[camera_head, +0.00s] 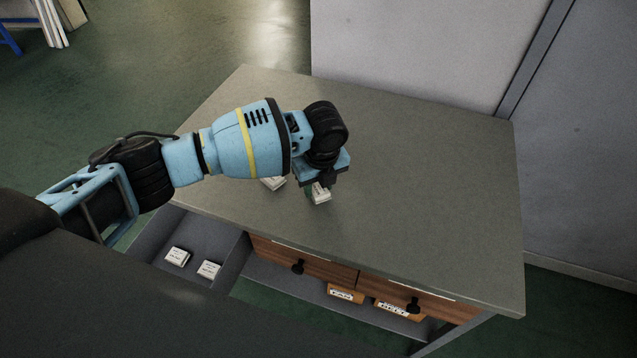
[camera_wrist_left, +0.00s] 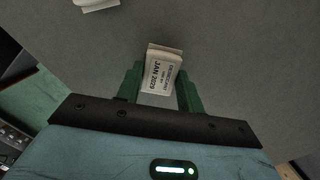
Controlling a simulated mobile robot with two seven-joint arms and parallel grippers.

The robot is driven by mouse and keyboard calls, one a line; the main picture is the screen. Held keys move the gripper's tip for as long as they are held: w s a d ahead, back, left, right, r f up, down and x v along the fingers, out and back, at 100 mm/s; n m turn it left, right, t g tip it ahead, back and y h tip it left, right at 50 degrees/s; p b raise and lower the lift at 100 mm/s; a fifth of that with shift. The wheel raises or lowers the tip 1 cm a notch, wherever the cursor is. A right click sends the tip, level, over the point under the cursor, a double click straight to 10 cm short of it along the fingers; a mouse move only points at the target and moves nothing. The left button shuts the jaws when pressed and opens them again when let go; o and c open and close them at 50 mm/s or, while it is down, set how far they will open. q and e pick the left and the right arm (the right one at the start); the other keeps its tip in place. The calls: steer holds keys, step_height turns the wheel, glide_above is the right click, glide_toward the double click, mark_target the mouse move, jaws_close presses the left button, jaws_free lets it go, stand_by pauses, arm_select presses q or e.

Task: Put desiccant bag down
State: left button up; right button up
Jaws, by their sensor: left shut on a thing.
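A white desiccant bag (camera_wrist_left: 161,72) with printed text, including "JAN 2029", sits between the green fingers of my left gripper (camera_wrist_left: 160,90) in the left wrist view. The gripper is shut on it. In the head view this bag (camera_head: 321,194) shows below my left gripper (camera_head: 318,184), over the grey tabletop (camera_head: 420,200); I cannot tell whether it touches the top. A second white bag (camera_head: 274,183) lies on the tabletop just left of it, partly hidden by my arm. It also shows at the top of the left wrist view (camera_wrist_left: 97,4). My right gripper is not in view.
An open drawer (camera_head: 236,262) at the left holds two white bags (camera_head: 177,257) (camera_head: 209,269). Orange boxes (camera_head: 345,293) lie on a lower shelf. The tabletop's right side is clear, with a grey wall behind.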

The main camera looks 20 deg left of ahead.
mark_target(321, 193)
arm_select(q)
steer(key=o, duration=1)
steer(key=shift+f, duration=0.1)
steer(key=shift+s+d+r+p, duration=0.15)
steer(key=shift+s+r+p, duration=0.05)
steer(key=shift+r, duration=1.85)
steer(key=shift+s+d+r+p, duration=0.15)
steer(key=shift+d+r+p, duration=0.05)
steer(key=shift+r, duration=1.8)
steer(key=shift+s+d+r+p, duration=0.15)
steer(key=shift+s+r+p, duration=0.05)
steer(key=shift+r, duration=1.85)
